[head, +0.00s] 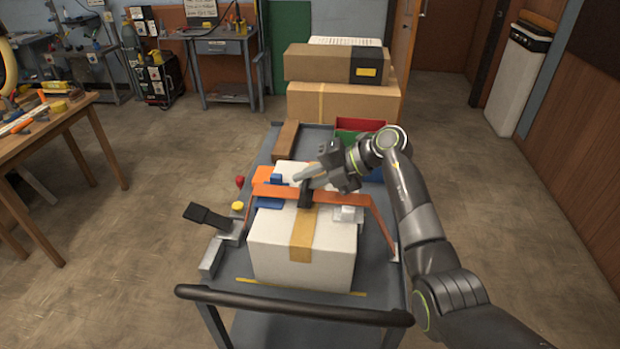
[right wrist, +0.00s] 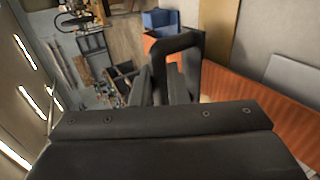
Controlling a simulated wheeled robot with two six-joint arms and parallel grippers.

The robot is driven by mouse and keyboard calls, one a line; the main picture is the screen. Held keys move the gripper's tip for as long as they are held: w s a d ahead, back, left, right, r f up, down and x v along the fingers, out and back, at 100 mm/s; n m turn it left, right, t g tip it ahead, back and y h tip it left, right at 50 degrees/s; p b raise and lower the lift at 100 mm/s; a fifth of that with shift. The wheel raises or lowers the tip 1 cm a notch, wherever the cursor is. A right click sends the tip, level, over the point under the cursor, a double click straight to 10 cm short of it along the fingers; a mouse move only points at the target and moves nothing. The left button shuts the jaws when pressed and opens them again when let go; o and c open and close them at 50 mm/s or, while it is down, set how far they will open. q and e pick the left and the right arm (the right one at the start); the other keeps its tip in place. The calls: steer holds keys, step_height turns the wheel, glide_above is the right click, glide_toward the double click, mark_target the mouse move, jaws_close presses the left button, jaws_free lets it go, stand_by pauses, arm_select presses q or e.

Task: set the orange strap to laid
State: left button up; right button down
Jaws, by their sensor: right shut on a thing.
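The orange strap (head: 345,198) runs across the top of the white box (head: 275,240), which has a tan band down its front. On the right the strap slants down to the cart's edge; on the left it also slopes down beside the box. My right gripper (head: 306,186) is over the middle of the strap, shut on a dark loop handle on it. The loop (right wrist: 178,42) shows between the fingers in the right wrist view, with the strap (right wrist: 262,100) beside it. The fingers partly hide the loop in the head view. My left gripper is not in view.
The grey cart (head: 385,285) has a dark front handlebar (head: 290,306). A black-ended lever (head: 210,218), a yellow knob (head: 237,206) and a red knob (head: 240,182) are left of the box. Coloured bins (head: 358,125) and stacked cartons (head: 340,100) stand behind.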

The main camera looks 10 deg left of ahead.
steer(key=shift+a+r, duration=0.1)
steer(key=shift+r, duration=0.1)
steer(key=c, duration=1.7)
jaws_free()
steer(key=shift+o, duration=1.1)
steer(key=shift+a+f, duration=0.1)
steer(key=shift+f, duration=0.05)
steer(key=shift+d, duration=0.3)
steer(key=b+v, duration=0.3)
steer(key=v, duration=1.4)
steer(key=shift+a, duration=0.2)
